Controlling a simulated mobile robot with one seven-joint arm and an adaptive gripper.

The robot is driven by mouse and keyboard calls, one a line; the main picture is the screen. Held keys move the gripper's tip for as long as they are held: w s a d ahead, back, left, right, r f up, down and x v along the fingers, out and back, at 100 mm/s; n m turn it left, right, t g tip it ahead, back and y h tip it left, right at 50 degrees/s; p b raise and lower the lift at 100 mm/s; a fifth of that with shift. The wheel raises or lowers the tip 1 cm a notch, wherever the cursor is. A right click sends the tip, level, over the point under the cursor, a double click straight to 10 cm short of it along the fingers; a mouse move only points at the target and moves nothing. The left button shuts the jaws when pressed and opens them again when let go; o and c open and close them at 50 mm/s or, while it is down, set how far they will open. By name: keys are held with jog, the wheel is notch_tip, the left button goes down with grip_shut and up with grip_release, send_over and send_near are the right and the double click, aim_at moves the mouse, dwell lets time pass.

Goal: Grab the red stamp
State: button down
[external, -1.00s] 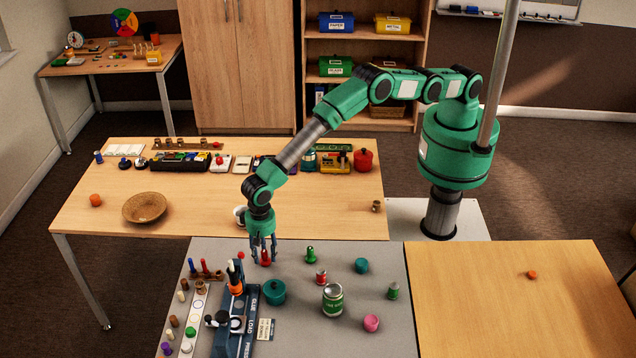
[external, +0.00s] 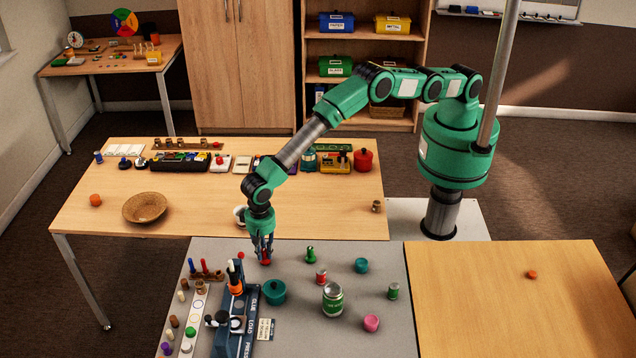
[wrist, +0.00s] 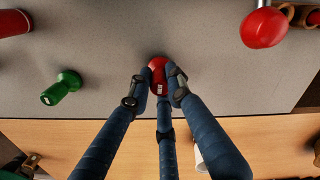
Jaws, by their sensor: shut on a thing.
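The red stamp (external: 265,262) stands on the grey table near its far edge. My gripper (external: 263,250) points down over it with its fingers closed around its upper part. In the wrist view the red stamp (wrist: 157,68) shows between the blue fingertips of my gripper (wrist: 157,80), which are shut on it. Its lower part is largely hidden by the fingers. I cannot tell any gap between the stamp and the table.
A green stamp (external: 310,254) stands close by to the right. A teal pot (external: 274,292) and a blue press (external: 234,320) are in front. A red knob-like thing (wrist: 264,27) shows at the wrist view's upper right.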

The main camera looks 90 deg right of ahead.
aim_at(265, 249)
notch_tip(265, 249, up, 3)
jog(key=shift+f, duration=0.15)
jog(key=shift+s+d, duration=0.15)
jog(key=s+d+r+p, duration=0.1)
jog(key=s+d+p, duration=0.1)
jog(key=s+d, duration=0.7)
jog(key=s, duration=0.3)
jog(key=shift+s+d+r, duration=0.2)
jog(key=shift+d+r, duration=0.05)
jog(key=shift+r, duration=0.05)
